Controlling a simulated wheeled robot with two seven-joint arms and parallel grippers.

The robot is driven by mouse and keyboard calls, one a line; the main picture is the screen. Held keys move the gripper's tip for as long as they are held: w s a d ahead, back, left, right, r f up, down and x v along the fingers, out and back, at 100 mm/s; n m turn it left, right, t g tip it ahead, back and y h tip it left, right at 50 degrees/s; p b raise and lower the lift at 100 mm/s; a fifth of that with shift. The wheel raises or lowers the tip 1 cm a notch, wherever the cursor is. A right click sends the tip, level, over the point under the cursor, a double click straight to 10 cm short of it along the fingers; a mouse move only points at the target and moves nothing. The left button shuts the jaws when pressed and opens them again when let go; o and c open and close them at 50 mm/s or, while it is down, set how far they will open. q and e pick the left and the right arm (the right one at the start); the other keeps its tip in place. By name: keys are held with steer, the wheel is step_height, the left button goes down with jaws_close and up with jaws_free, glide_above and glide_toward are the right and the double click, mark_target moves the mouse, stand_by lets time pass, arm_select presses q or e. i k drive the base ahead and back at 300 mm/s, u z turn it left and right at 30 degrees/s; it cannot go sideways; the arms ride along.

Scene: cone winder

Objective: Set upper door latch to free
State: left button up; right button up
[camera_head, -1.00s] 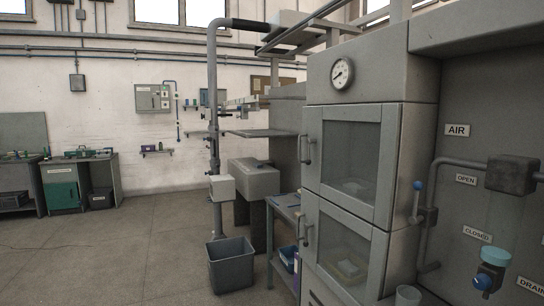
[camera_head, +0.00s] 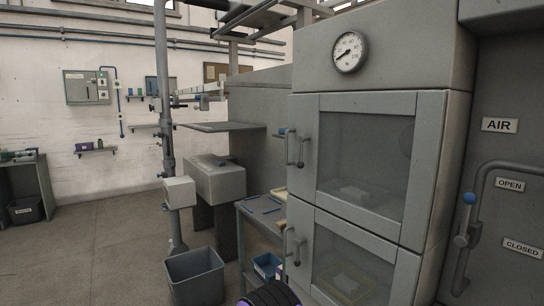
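The upper door (camera_head: 365,155) of the grey cabinet has a window and looks shut. A vertical bar handle (camera_head: 300,150) is on its left edge. A small blue-tipped part (camera_head: 284,131) shows just left of this handle. It may be the upper latch, but it is too small to tell its setting. The lower door (camera_head: 362,262) also looks shut, with its own handle (camera_head: 297,247) at the left. Neither gripper's fingers are in view. A dark ribbed, purple-edged part at the bottom edge appears to be my arm.
A blue-knobbed lever (camera_head: 467,215) stands right of the doors, near the OPEN (camera_head: 510,185) and CLOSED (camera_head: 522,248) labels. A gauge (camera_head: 349,52) is above the upper door. A grey bin (camera_head: 195,277) and a small table (camera_head: 262,212) stand left of the cabinet.

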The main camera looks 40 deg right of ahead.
mark_target(301, 138)
steer(key=z, duration=0.2)
steer(key=i, duration=0.8)
steer(key=z, duration=1.1)
steer(key=i, duration=0.65)
steer(key=z, duration=0.7)
